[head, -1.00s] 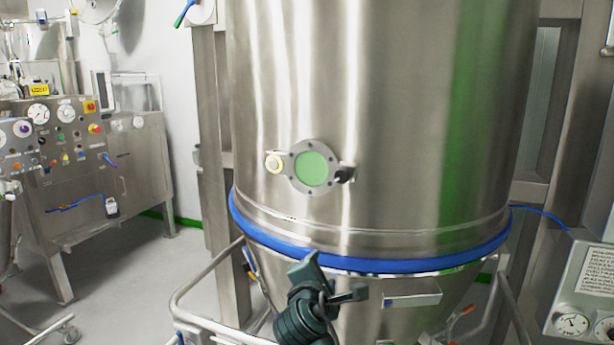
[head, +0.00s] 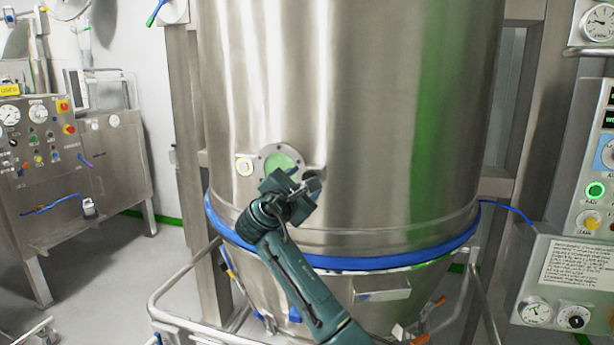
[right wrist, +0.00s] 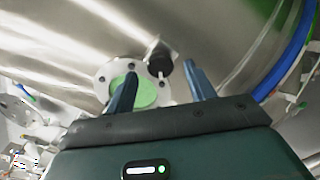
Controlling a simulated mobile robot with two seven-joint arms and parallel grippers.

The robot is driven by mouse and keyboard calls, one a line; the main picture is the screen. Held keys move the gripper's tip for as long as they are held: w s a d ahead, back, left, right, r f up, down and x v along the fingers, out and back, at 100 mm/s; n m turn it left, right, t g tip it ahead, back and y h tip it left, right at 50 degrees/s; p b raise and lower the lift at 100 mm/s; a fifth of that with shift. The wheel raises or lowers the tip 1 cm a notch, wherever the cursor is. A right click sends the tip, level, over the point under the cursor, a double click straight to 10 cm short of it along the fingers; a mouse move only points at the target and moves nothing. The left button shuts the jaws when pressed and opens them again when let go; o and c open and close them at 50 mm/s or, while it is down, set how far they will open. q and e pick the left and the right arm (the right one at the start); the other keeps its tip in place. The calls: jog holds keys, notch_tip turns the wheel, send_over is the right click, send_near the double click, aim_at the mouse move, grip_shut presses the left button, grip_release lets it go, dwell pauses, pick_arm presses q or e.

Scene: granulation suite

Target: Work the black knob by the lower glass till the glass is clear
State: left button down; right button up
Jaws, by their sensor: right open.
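The lower glass (head: 279,162) is a round, pale green sight glass in a grey bolted flange on the steel vessel. It also shows in the right wrist view (right wrist: 147,93), partly behind a finger. The black knob (right wrist: 158,67) sits beside the flange in the right wrist view; in the head view my gripper hides it. My right gripper (head: 292,184) is open and empty, in front of the flange's lower right edge. In the right wrist view its two fingers (right wrist: 160,72) point toward the knob, which appears between the tips; contact cannot be told. My left gripper is not in view.
A blue band (head: 340,262) rings the vessel below, above a cone and a tubular rail (head: 185,318). Control panels stand left (head: 40,140) and right (head: 592,200).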

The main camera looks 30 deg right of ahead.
aim_at(310, 177)
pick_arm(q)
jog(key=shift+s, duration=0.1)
pick_arm(e)
jog(key=shift+x, duration=1.55)
jog(key=c, duration=1)
jog(key=shift+o, duration=0.2)
